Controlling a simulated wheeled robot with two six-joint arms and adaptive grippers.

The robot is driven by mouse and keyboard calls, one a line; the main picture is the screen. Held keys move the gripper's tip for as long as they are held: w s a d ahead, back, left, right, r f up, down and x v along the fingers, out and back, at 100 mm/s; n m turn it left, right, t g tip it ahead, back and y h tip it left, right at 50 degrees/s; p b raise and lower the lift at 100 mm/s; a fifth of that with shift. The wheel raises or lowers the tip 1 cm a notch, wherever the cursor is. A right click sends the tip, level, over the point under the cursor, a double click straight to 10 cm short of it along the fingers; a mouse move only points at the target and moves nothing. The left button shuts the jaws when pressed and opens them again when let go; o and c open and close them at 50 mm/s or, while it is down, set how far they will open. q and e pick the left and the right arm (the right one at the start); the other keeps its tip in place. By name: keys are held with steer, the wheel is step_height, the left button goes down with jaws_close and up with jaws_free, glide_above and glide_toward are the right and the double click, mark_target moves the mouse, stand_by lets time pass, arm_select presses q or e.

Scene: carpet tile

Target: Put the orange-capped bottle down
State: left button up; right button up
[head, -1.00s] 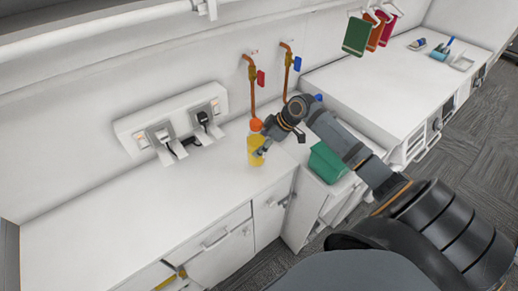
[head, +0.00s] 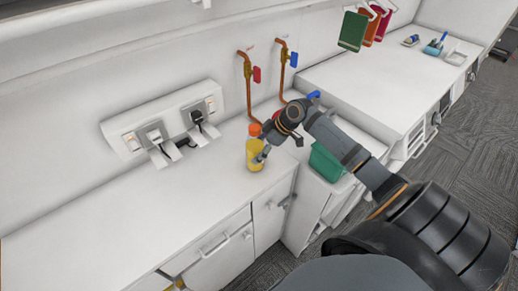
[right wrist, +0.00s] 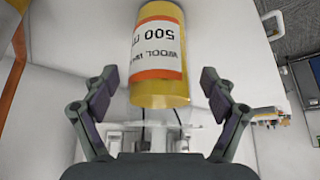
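The orange-capped bottle (head: 254,153) is yellow and stands upright on the white counter (head: 185,205), near its right end. In the right wrist view, the bottle (right wrist: 159,60) shows its white label and lies between and just beyond my fingers, with a gap on each side. My right gripper (head: 264,153) is at the bottle's right side in the head view. In the right wrist view, my right gripper (right wrist: 160,90) is open and holds nothing. My left gripper is out of view.
A socket panel (head: 165,118) with plugs is on the wall behind the counter. Copper pipes (head: 246,85) with red and blue valves rise behind the bottle. A green bin (head: 325,162) is to the right. The counter left of the bottle is clear.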

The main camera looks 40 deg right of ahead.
steer(key=shift+r, duration=0.25)
steer(key=shift+s+d+r, duration=0.15)
steer(key=shift+d+r, duration=0.05)
steer(key=shift+d, duration=0.1)
arm_select(q)
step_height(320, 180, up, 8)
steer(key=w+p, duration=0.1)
steer(key=p, duration=0.6)
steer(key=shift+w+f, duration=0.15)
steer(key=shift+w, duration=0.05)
arm_select(e)
steer(key=v, duration=1.1)
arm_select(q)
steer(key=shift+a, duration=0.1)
arm_select(e)
steer(key=shift+a+r, duration=0.1)
steer(key=shift+r, duration=0.05)
